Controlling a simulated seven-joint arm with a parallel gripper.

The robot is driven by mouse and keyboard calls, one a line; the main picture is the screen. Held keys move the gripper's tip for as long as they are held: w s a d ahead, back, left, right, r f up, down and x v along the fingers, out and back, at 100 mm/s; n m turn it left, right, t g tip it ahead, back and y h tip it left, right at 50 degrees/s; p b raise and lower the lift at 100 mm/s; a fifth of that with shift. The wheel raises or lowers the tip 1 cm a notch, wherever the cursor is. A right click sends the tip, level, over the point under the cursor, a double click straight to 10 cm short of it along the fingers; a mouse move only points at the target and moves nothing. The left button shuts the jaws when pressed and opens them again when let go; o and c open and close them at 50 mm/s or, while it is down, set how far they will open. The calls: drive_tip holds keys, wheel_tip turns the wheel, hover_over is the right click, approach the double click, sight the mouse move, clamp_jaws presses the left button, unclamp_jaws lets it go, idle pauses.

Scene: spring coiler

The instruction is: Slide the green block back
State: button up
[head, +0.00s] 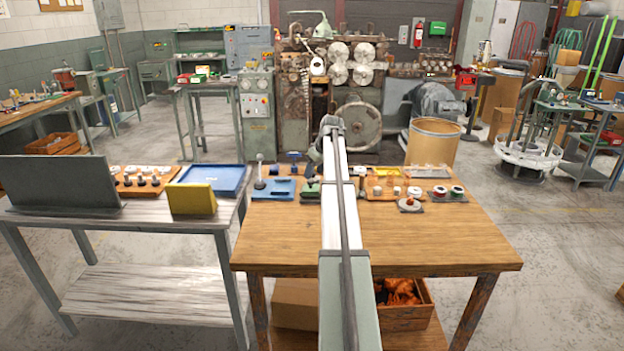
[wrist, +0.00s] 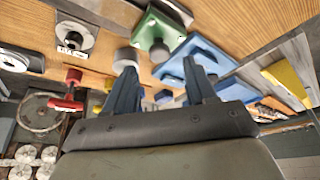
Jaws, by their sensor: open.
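The green block (head: 309,190) sits on the wooden table, just left of my arm in the head view, and the arm partly hides that area. In the wrist view the green block (wrist: 158,27) shows near the top centre, with a grey knob on it. My gripper (wrist: 160,88) is open in the wrist view. Its two dark fingers stand apart with nothing held between them. The green block appears beyond the fingertips, roughly between them and apart from them. In the head view the fingers are too hidden to make out.
A blue block with an upright lever (head: 273,188) stands left of the green block. A red-handled part (wrist: 68,92) shows near the left finger. A wooden board with small pots (head: 385,191) lies right of my arm. The table's front half (head: 430,240) is bare.

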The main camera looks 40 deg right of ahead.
sight(311, 181)
drive_tip(key=shift+x, duration=2.1)
drive_tip(key=shift+c, duration=0.2)
clamp_jaws()
